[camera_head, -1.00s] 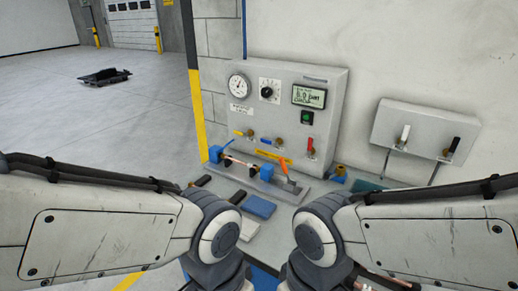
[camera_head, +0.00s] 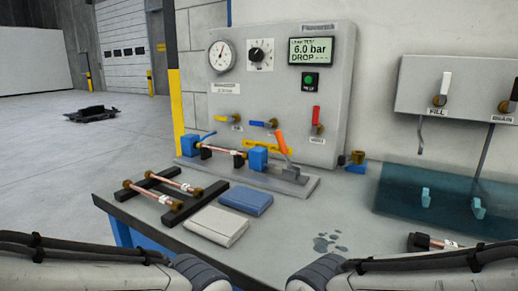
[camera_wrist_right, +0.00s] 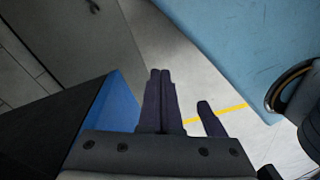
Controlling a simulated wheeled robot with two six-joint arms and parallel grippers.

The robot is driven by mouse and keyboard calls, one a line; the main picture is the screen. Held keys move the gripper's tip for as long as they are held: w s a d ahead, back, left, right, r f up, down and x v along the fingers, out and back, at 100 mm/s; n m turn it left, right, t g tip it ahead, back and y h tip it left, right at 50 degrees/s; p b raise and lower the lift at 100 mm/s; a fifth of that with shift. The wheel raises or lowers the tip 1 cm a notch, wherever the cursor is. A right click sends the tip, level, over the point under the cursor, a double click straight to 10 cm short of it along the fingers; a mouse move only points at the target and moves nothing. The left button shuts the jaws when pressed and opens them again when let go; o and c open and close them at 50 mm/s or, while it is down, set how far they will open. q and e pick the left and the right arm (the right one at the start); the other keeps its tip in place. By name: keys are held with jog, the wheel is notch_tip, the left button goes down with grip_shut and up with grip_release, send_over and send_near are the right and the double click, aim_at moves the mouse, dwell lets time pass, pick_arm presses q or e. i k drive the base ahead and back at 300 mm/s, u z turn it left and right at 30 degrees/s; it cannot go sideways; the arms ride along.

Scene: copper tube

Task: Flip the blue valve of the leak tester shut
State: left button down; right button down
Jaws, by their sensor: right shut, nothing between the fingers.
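The leak tester (camera_head: 270,70) is a grey panel against the wall, with a gauge, a dial, and a lit screen that reads "6.0 bar DROP". Its blue valve (camera_head: 258,123) sits low on the panel, its handle lying nearly level and pointing left from a brass body. A yellow valve (camera_head: 229,119) is to its left, with a similar level handle. A red valve (camera_head: 316,114) to its right has its handle upright. My right gripper (camera_wrist_right: 160,72) is shut and empty in its wrist view, away from the valves. My left gripper is out of view.
A copper tube (camera_head: 222,152) lies between blue blocks below the valves, beside an orange lever (camera_head: 281,142). A black rack (camera_head: 150,208) with copper tubes, a grey pad (camera_head: 216,226) and a blue pad (camera_head: 246,201) lie on the bench (camera_head: 290,230). A fill/drain panel (camera_head: 460,75) is at right.

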aim_at(262, 124)
jog(key=u, duration=0.3)
jog(key=k, duration=1.1)
jog(key=u, duration=0.95)
jog(key=i, duration=0.75)
jog(key=z, duration=0.65)
jog(key=i, duration=0.45)
jog(key=z, duration=0.45)
